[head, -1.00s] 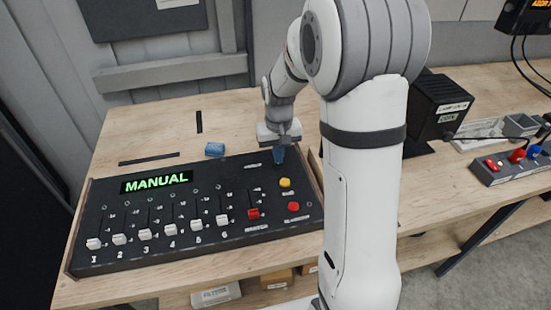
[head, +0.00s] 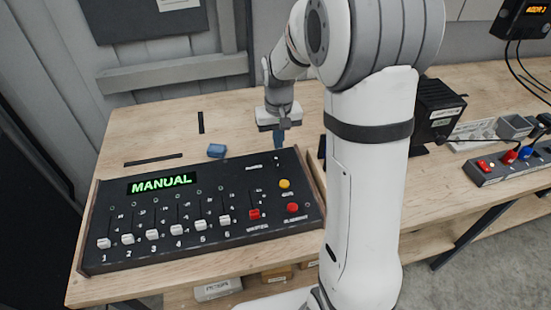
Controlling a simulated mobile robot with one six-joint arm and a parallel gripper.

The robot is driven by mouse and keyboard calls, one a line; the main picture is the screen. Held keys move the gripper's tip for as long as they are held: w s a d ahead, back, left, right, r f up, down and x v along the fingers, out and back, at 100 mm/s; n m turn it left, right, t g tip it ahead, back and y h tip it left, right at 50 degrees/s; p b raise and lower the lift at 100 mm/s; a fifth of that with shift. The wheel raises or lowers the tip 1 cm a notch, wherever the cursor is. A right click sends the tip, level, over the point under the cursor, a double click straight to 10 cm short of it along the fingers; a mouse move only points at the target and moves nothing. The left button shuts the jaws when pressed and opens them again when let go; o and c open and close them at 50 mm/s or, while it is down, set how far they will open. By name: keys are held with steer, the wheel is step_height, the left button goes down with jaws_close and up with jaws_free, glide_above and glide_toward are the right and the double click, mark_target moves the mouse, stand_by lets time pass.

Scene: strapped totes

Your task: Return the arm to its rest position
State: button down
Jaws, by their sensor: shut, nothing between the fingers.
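My gripper (head: 279,139) is at the end of my white arm, which folds down over the wooden table. It points downward near the back right corner of the black fader console (head: 225,235). Its fingers are shut with nothing between them. Whether the fingertips touch the console's back edge or hang just behind it, I cannot tell. The console's display (head: 161,183) reads MANUAL in green. Its numbered white faders sit low in their slots. A red fader (head: 254,214) stands to their right, near a yellow button (head: 284,183) and a red button (head: 292,208).
A small blue block (head: 216,151) lies behind the console. A black box (head: 438,112) stands right of my arm, and a switch box (head: 500,165) with coloured levers lies farther right. Back-left tabletop is mostly clear, with black strips on it. A grey wall is behind.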

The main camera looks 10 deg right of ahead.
stand_by(0.3)
steer(key=s+r+t, duration=0.1)
steer(key=s+r, duration=0.4)
steer(key=s, duration=0.6)
steer(key=s+r+t, duration=0.2)
steer(key=s+r, duration=0.3)
steer(key=s, duration=0.6)
steer(key=shift+a+r, duration=0.25)
